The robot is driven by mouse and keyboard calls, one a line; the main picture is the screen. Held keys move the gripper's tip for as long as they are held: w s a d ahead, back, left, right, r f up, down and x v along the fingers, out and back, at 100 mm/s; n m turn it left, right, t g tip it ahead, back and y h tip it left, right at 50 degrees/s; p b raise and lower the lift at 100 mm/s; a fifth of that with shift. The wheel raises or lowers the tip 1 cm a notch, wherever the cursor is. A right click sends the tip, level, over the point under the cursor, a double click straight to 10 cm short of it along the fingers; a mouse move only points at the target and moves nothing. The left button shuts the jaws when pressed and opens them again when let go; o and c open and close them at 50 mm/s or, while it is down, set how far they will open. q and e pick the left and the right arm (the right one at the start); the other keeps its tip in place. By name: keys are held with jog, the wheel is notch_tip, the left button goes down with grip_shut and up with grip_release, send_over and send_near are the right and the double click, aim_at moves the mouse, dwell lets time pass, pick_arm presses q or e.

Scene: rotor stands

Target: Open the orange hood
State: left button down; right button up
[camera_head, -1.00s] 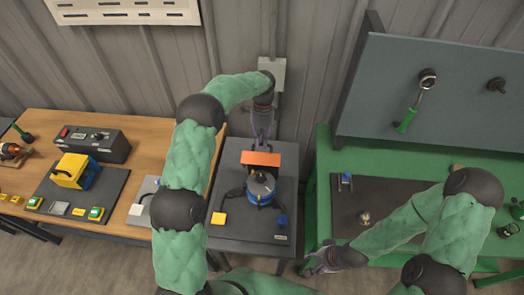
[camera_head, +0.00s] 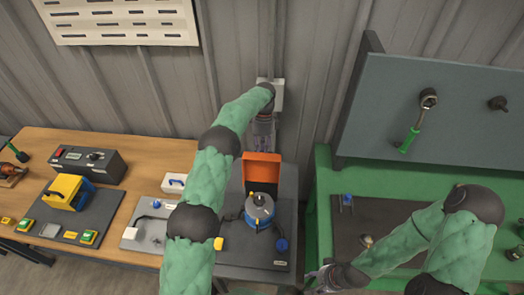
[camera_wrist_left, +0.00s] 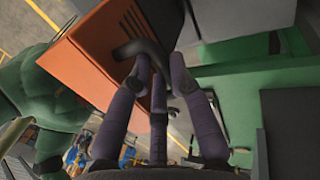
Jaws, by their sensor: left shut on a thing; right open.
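The orange hood (camera_head: 263,169) stands raised at the back of a blue and grey rotor unit (camera_head: 260,208), with its inner side showing in the head view. In the left wrist view the hood (camera_wrist_left: 85,55) fills the upper left, with a dark curved handle (camera_wrist_left: 143,48) on it. My left gripper (camera_wrist_left: 155,72) is shut on that handle. In the head view my left gripper (camera_head: 263,138) is just behind the hood, partly hidden by it. My right gripper (camera_head: 322,279) is open and empty at the lower edge, well away from the hood.
The rotor unit stands on a dark table (camera_head: 240,256) with a blue knob (camera_head: 281,245). A wooden bench (camera_head: 125,196) with boxes is at the left. A green bench (camera_head: 322,190) with an upright tool board (camera_head: 450,115) is at the right. A wall is close behind.

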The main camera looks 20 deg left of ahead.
pick_arm(q)
jog(key=shift+a+f, duration=0.1)
jog(key=shift+f, duration=0.9)
pick_arm(e)
jog(key=shift+f, duration=0.1)
pick_arm(q)
jog(key=c, duration=1.2)
grip_release()
jog(key=shift+w, duration=0.1)
jog(key=shift+o, duration=0.4)
jog(key=shift+w+f, duration=0.1)
jog(key=shift+w, duration=0.05)
jog(key=v, duration=0.8)
jog(key=shift+s+d+r, duration=0.2)
jog(key=shift+d+r, duration=0.15)
pick_arm(e)
jog(key=shift+w+a+f, duration=0.1)
jog(key=shift+w+a, duration=0.05)
jog(key=shift+w, duration=0.3)
